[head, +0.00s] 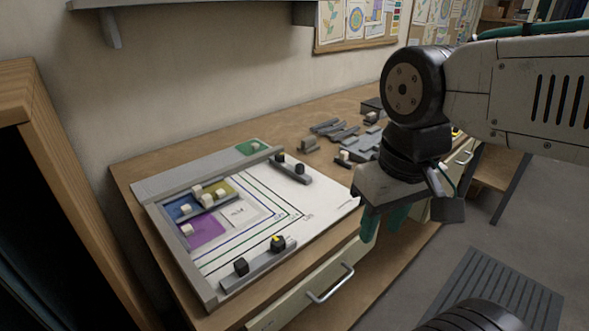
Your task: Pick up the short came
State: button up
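Several grey bars that could be cames show in the head view. A grey bar with a black knob and a yellow-topped black knob (258,266) lies along the sheet's front edge. I cannot tell for certain which is the short came. Smaller grey strips (334,129) lie further back on the bench. My gripper (384,224) points down, right of the sheet near the bench's front edge. Its teal fingers look apart, with nothing seen between them.
Blue, olive and purple glass pieces (204,231) with pale knobs sit in the corner of a grey L-shaped frame (172,253). A green piece (254,147) lies behind. A drawer handle (331,283) juts from the bench front. A wooden cabinet (65,160) stands left.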

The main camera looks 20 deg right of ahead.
aim_at(342, 160)
jog(key=u, duration=1.6)
jog(key=k, duration=1.8)
jog(key=z, duration=1.05)
jog(key=i, duration=1.7)
